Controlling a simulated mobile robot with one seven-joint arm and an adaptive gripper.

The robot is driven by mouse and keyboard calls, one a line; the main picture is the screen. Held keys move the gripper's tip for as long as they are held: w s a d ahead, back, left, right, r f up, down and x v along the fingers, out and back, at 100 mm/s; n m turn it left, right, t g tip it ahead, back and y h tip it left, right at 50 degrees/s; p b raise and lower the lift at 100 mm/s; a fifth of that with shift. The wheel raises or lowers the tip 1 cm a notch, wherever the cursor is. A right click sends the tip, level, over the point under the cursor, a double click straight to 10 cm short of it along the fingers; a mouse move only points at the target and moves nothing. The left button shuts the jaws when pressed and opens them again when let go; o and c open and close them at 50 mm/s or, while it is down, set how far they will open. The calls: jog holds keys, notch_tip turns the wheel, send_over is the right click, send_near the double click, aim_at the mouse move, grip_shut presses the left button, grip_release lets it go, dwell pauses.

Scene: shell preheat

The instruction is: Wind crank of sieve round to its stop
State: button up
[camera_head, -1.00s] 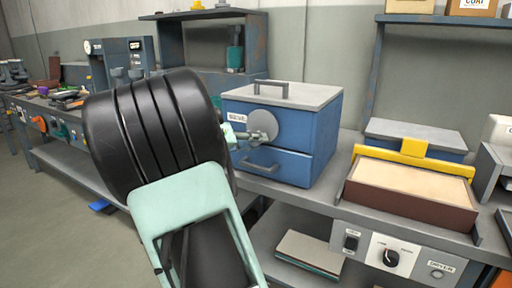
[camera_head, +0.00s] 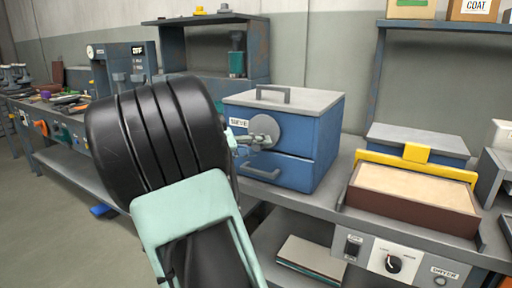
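The sieve (camera_head: 318,125) is a blue box with a grey lid and top handle, standing on the bench in the middle of the view. A round grey crank disc (camera_head: 264,131) sits on its front face, beside a small label. A drawer with a bar handle is below it. My gripper (camera_head: 246,139) is at the left part of the crank disc, by its handle. My black and pale green arm hides most of the gripper and the left edge of the sieve. Whether the fingers are closed on the crank handle cannot be made out.
A brown tray of sand-coloured material (camera_head: 412,202) with a yellow bar (camera_head: 417,157) stands right of the sieve. A control panel with a knob (camera_head: 393,263) is on the bench front below. Boards (camera_head: 310,258) lie on the lower shelf. Tools (camera_head: 75,103) crowd the far left bench.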

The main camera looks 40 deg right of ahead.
jog(key=v, duration=1.1)
jog(key=shift+a, duration=0.4)
jog(key=shift+r, duration=0.1)
